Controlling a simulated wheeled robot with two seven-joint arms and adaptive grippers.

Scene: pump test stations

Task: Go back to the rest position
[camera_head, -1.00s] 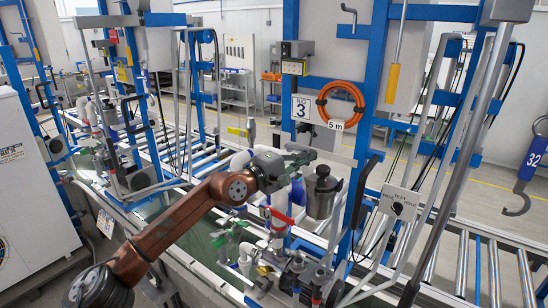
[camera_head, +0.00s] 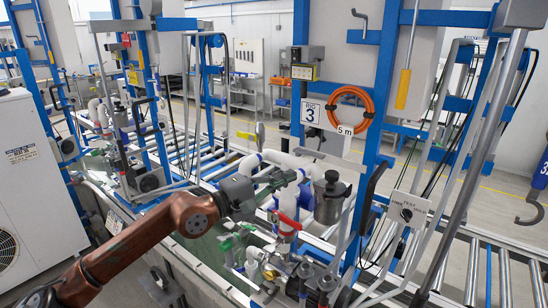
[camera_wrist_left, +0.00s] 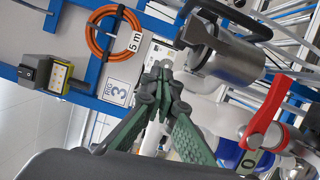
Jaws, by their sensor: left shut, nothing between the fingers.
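My left arm comes in from the lower left in the head view. My left gripper (camera_head: 285,178) is shut and empty, in front of the pump piping of the test station and left of the grey metal canister (camera_head: 330,200). In the left wrist view its green-padded fingers (camera_wrist_left: 166,72) meet at the tips, with nothing between them. The canister also shows at the upper right of that view. The red valve handle (camera_head: 289,222) is just below the gripper in the head view and at the right of the wrist view. My right gripper is not in view.
Blue frame posts (camera_head: 378,110) with an orange hose coil (camera_head: 351,108) and a "RIG 3" sign (camera_head: 310,113) rise behind. A green-handled valve (camera_head: 226,244) is below the gripper. A white cabinet (camera_head: 35,180) stands at the left. A roller conveyor (camera_head: 471,275) runs at the right.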

